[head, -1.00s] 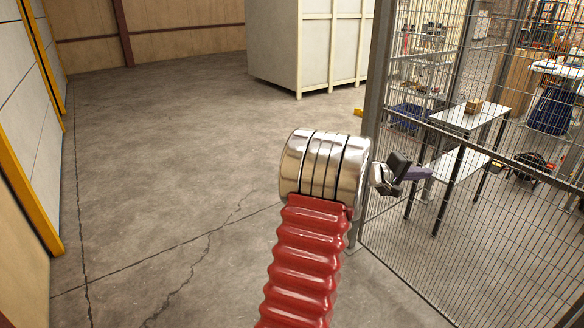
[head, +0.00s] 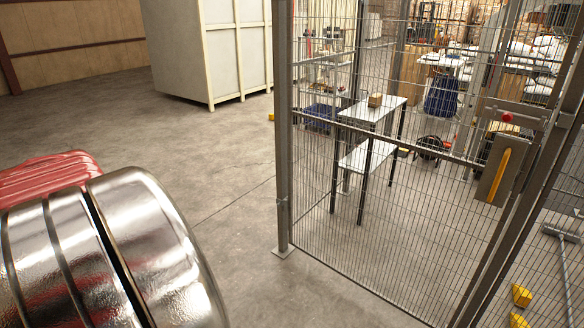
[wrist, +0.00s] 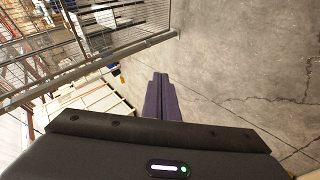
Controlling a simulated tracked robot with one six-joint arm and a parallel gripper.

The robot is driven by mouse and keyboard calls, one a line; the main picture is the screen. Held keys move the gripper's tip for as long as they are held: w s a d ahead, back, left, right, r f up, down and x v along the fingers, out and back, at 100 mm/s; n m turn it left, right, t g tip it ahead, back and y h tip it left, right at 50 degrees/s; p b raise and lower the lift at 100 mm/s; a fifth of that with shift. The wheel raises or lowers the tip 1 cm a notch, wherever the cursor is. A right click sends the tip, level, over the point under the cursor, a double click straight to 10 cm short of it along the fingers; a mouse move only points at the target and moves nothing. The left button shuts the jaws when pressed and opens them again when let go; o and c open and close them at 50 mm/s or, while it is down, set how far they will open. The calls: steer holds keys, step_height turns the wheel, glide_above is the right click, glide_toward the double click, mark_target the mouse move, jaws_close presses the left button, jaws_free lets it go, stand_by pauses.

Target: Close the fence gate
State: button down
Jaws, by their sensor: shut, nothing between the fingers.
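The wire-mesh fence (head: 400,200) with its grey post (head: 283,150) stands in the middle of the head view. A latch plate with a yellow handle (head: 493,172) and a red button is at its right end, beside another upright. I cannot tell which mesh panel is the gate or how far it stands open. In the wrist view, my gripper (wrist: 160,78) is shut and empty, its purple fingers together over the floor. A mesh panel with a grey edge bar (wrist: 135,48) is to its upper left, apparently apart from the fingers. The gripper is out of the head view.
A large pale cabinet (head: 210,50) stands behind on the left. Inside the fence are a white table (head: 372,112), shelves and boxes. Yellow blocks (head: 521,296) lie at the lower right. The concrete floor (head: 215,165) left of the post is clear.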

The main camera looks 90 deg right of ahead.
steer(key=w+a+f+n+t+y, duration=0.15)
steer(key=w+a, duration=0.25)
steer(key=a, duration=0.8)
steer(key=w+a+n+t+y, duration=0.2)
steer(key=w+a+n+t, duration=0.1)
steer(key=a, duration=0.8)
steer(key=w+a+f+n+t+y, duration=0.1)
steer(key=w+a+n+t+y, duration=0.2)
steer(key=a, duration=0.9)
steer(key=s+a+f+y, duration=0.1)
steer(key=a, duration=0.5)
steer(key=a+n+t+y, duration=0.1)
steer(key=a, duration=0.6)
steer(key=shift+s+f+y, duration=0.35)
steer(key=shift+s, duration=0.05)
steer(key=shift+a+n, duration=0.25)
